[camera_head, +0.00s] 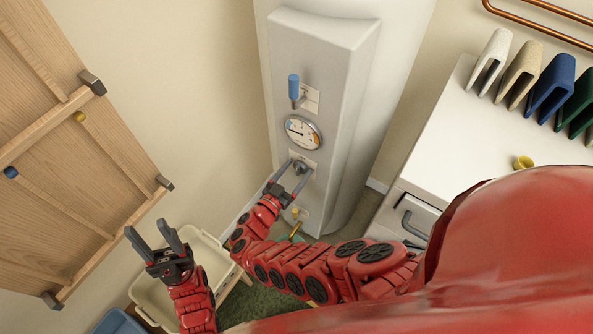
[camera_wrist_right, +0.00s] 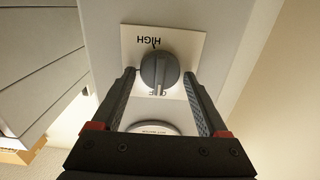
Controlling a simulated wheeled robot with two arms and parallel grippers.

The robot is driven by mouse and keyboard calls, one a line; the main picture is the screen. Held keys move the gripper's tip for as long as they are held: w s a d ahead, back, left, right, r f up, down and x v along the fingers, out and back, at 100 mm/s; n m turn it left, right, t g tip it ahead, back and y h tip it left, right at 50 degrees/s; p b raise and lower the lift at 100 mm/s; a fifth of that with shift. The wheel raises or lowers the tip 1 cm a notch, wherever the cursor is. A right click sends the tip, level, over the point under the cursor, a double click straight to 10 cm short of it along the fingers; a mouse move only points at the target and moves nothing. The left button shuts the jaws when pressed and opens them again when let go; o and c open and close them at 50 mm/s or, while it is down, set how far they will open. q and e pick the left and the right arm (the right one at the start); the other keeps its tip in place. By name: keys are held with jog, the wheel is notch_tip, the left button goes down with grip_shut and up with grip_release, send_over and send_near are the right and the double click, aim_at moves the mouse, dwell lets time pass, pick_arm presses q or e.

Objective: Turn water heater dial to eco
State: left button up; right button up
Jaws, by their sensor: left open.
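The water heater (camera_head: 312,60) is a tall white unit against the wall. Its dark grey dial (camera_wrist_right: 160,72) sits on a pale plate; "HIGH" reads upside down above it, and a partly hidden label lies below. The dial's ridge runs up and down in the right wrist view; I cannot make out an eco mark. In the head view the dial (camera_head: 301,167) is below the gauge. My right gripper (camera_head: 298,170) is open, its fingers on either side of the dial with gaps visible. My left gripper (camera_head: 146,227) is open and empty, away from the heater at the lower left.
A round gauge (camera_head: 303,132) and a blue-handled lever (camera_head: 294,88) are above the dial, a small yellow valve (camera_head: 296,212) below. A white cabinet (camera_head: 440,130) stands right. A wooden panel (camera_head: 60,190) and cream bin (camera_head: 150,292) are left.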

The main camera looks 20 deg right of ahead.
jog(key=c, duration=1)
jog(key=shift+f, duration=0.1)
jog(key=shift+s+d+f+m+b, duration=0.1)
jog(key=shift+f+m+b, duration=0.1)
jog(key=shift+m+b, duration=0.85)
jog(key=m+b, duration=0.4)
jog(key=b, duration=0.1)
jog(key=m+b, duration=0.4)
jog(key=b, duration=0.1)
jog(key=m+b, duration=0.4)
jog(key=b, duration=0.2)
jog(key=shift+s+d+f, duration=0.1)
jog(key=shift+f, duration=0.2)
jog(key=shift+r+m+b, duration=0.25)
jog(key=shift+m+b, duration=0.7)
jog(key=shift+b, duration=0.15)
jog(key=o, duration=1.3)
